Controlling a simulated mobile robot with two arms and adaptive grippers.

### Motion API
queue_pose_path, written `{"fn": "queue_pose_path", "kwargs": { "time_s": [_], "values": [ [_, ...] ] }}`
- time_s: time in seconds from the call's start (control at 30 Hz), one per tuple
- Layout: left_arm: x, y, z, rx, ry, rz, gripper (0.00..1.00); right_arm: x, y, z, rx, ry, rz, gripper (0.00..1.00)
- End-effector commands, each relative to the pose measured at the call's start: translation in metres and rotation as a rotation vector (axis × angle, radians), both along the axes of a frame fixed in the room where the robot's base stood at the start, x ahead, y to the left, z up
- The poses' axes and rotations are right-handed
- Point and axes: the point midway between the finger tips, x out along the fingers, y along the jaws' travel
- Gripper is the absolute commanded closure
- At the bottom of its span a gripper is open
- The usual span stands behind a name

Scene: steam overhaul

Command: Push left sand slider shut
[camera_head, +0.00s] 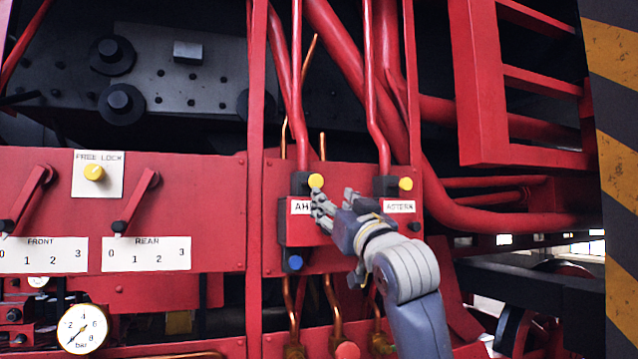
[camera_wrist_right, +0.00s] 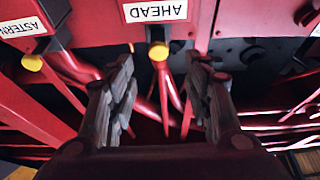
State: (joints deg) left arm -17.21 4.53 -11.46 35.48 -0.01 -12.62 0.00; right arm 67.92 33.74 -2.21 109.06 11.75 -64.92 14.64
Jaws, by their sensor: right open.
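A red panel (camera_head: 345,262) carries two valve blocks with yellow knobs. The left yellow knob (camera_head: 316,181) sits at the "AHEAD" label (camera_head: 300,206); the right yellow knob (camera_head: 405,184) is above the "ASTERN" label (camera_head: 399,207). The left block projects towards me, with a blue knob (camera_head: 294,262) below it. None is marked as sand, so I cannot tell the slider's position. My right gripper (camera_head: 333,204) is open and empty in front of the panel, partly covering the left block. In the right wrist view, the AHEAD knob (camera_wrist_right: 158,52) appears between the spread fingers (camera_wrist_right: 162,72); contact cannot be told.
Red pipes (camera_head: 375,130) run down to the panel from above. A left panel (camera_head: 215,215) holds FRONT and REAR levers and a FREE LOCK knob (camera_head: 94,173). A pressure gauge (camera_head: 82,329) is at lower left. A striped post (camera_head: 615,160) stands at the right edge.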

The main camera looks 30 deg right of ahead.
Motion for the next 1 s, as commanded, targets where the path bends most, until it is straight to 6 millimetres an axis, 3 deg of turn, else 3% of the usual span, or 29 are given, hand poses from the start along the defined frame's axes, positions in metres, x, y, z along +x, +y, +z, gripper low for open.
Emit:
{"fn": "queue_pose_path", "kwargs": {
  "time_s": [0.17, 0.7, 1.0],
  "values": [
    [0.0, 0.0, 0.007, 0.0, -0.001, 0.0, 0.6, 0.003, -0.005, 0.014, 0.004, -0.015, -0.001, 0.54],
    [0.001, 0.0, 0.061, 0.0, -0.002, 0.0, 0.6, 0.079, -0.022, 0.047, 0.003, -0.013, -0.002, 0.54],
    [0.001, 0.0, 0.068, 0.0, -0.002, 0.0, 0.6, 0.093, -0.026, 0.05, 0.002, -0.015, -0.002, 0.54]
  ]
}}
